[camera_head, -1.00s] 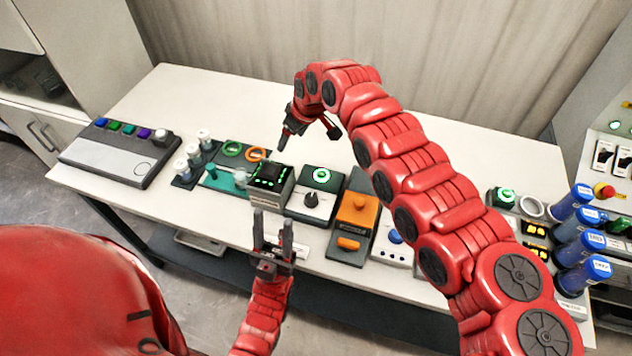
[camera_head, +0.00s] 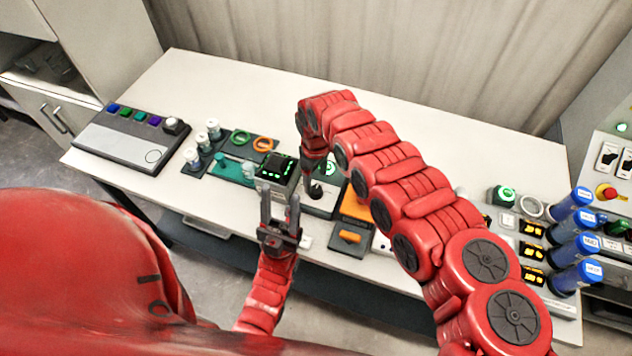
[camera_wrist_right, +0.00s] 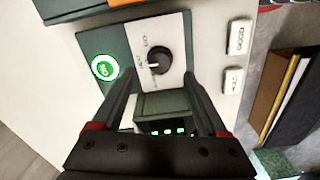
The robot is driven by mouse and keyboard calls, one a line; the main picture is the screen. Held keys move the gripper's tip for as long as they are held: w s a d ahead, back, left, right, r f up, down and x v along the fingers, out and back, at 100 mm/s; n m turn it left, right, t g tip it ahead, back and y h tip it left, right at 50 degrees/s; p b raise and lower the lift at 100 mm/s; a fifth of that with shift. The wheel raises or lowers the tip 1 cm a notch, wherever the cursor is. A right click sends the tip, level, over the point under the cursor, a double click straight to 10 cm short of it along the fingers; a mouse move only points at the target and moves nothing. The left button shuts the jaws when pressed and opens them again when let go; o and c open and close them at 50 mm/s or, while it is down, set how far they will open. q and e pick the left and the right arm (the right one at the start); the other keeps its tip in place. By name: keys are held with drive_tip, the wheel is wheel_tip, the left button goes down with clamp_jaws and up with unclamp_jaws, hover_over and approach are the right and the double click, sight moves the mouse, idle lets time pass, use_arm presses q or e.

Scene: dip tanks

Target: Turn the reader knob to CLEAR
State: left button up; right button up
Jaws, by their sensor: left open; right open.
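The reader knob is a black round knob (camera_wrist_right: 157,59) with a white pointer mark, on a pale panel with small lettering in the right wrist view. The lettering is too small to read for sure. In the head view the knob (camera_head: 316,189) shows just below my right gripper (camera_head: 312,172). In the right wrist view my right gripper (camera_wrist_right: 163,90) is open, its two dark fingers pointing toward the knob with nothing between them at the tips. A green-lit round button (camera_wrist_right: 104,68) sits beside the knob. My left gripper (camera_head: 279,208) is open and empty in front of the table edge.
A small box with a green display (camera_head: 276,170) stands left of the knob unit. An orange-topped unit (camera_head: 352,225) stands to its right, partly behind my right arm. Blue-capped cylinders (camera_head: 574,240) stand at the right. The table's back strip (camera_head: 420,120) is clear.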

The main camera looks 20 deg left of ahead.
sight(316, 189)
wheel_tip(316, 189, down, 5)
drive_tip(key=shift+d+b, duration=0.1)
drive_tip(key=shift+b, duration=0.3)
drive_tip(key=shift+c, duration=0.3)
clamp_jaws()
